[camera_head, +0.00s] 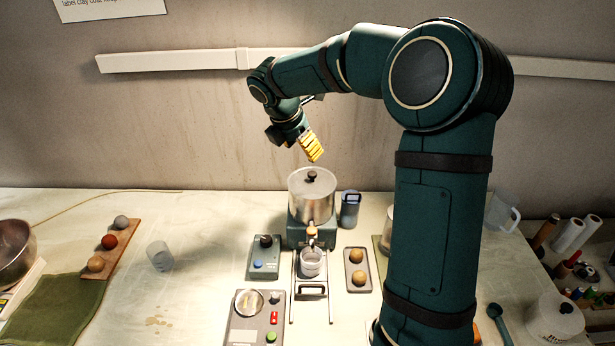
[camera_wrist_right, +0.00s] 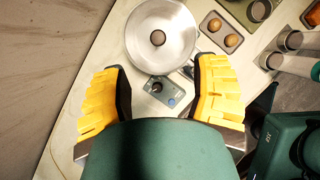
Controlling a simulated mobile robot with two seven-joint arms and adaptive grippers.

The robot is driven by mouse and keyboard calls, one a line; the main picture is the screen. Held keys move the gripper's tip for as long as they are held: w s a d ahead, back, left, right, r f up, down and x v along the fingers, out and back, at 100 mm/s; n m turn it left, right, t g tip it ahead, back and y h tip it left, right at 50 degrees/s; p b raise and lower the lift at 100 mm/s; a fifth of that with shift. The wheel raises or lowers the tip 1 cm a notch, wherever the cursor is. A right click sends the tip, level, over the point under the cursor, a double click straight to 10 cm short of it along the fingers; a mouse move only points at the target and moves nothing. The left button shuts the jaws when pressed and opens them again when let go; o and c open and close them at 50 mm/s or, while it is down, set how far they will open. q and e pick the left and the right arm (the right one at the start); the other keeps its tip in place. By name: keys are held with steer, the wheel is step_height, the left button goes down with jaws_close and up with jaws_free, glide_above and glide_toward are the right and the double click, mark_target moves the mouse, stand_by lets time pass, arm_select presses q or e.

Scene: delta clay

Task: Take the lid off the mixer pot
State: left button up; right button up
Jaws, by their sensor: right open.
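The mixer pot (camera_head: 311,208) is a silver cylinder on a green base at the middle of the table. Its round lid (camera_head: 300,181) with a dark knob (camera_head: 312,175) sits on top. The lid also shows in the right wrist view (camera_wrist_right: 180,48), with its brown knob (camera_wrist_right: 157,38). My right gripper (camera_head: 314,153) has yellow fingers and is above the pot, apart from the lid. In the right wrist view its fingers (camera_wrist_right: 163,85) are spread wide with nothing between them, and the knob lies beyond the fingertips. My left gripper is not in view.
A blue-grey cup (camera_head: 349,210) stands just right of the pot. A wooden board (camera_head: 115,245) with balls lies left.

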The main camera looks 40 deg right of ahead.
mark_target(312, 173)
steer(key=shift+o, duration=0.2)
steer(key=x, duration=1.1)
steer(key=shift+w+a+f, duration=0.15)
steer(key=shift+a+f, duration=0.05)
steer(key=shift+f, duration=0.15)
jaws_close()
